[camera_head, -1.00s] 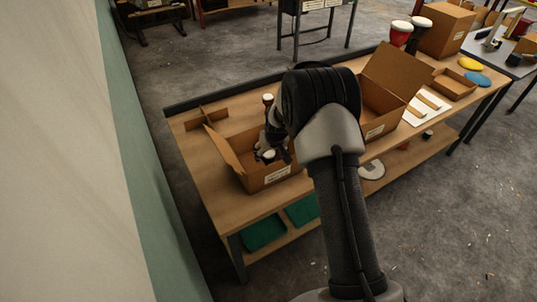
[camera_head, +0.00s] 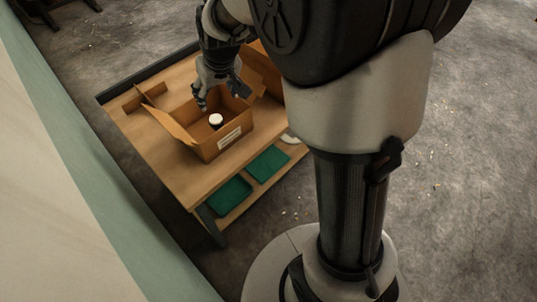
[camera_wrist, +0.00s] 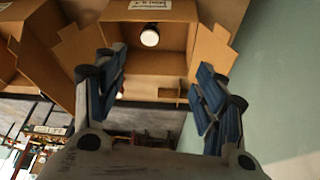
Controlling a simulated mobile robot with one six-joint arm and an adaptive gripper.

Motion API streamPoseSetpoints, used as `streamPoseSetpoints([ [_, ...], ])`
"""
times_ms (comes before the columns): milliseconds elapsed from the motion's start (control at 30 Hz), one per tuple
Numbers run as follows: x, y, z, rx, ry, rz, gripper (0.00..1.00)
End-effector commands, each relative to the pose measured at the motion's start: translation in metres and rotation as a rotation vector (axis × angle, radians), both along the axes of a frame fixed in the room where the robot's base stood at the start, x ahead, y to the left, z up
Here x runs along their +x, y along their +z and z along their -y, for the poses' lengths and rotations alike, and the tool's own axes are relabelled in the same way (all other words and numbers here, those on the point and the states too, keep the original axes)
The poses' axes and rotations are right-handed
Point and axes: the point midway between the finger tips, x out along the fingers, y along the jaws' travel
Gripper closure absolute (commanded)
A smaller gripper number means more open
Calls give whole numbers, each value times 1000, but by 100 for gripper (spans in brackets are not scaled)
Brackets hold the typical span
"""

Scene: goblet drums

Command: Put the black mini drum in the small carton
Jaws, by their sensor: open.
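The black mini drum (camera_head: 215,121) is inside the small carton (camera_head: 228,140), its round white head facing up and its dark body mostly hidden. The carton stands on the bench with its flaps spread open. In the wrist view the drum (camera_wrist: 149,38) shows inside the carton (camera_wrist: 178,62), near the labelled wall. My gripper (camera_head: 222,98) is above the carton, clear of the drum. In the wrist view my gripper (camera_wrist: 158,88) has its blue-padded fingers wide apart with nothing between them.
A larger carton (camera_head: 262,70) stands beside the small one, partly hidden by my arm. A cardboard divider (camera_head: 135,100) lies at the bench's back left. Green trays (camera_head: 231,195) sit on the lower shelf. A pale green wall (camera_head: 75,150) runs along the left.

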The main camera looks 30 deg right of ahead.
Motion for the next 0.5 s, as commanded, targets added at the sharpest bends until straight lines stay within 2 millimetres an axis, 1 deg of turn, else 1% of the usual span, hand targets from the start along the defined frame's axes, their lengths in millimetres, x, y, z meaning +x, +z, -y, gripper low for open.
streamPoseSetpoints([
  [33,-18,19,-1,0,-1,8,36],
  [67,-28,27,-1,-1,-2,8,36],
  [100,-43,38,-2,0,-6,8,36],
  [167,-65,52,-3,0,-10,9,36],
  [200,-81,61,-3,-1,-13,10,36],
  [267,-104,71,-3,0,-18,10,36],
  [333,-132,82,-4,-3,-23,10,36],
  [367,-144,85,-4,-2,-26,11,36],
  [400,-160,89,-4,-3,-31,10,36],
  [467,-184,93,-3,-4,-37,12,36],
  [500,-199,95,-3,-7,-41,12,36],
])
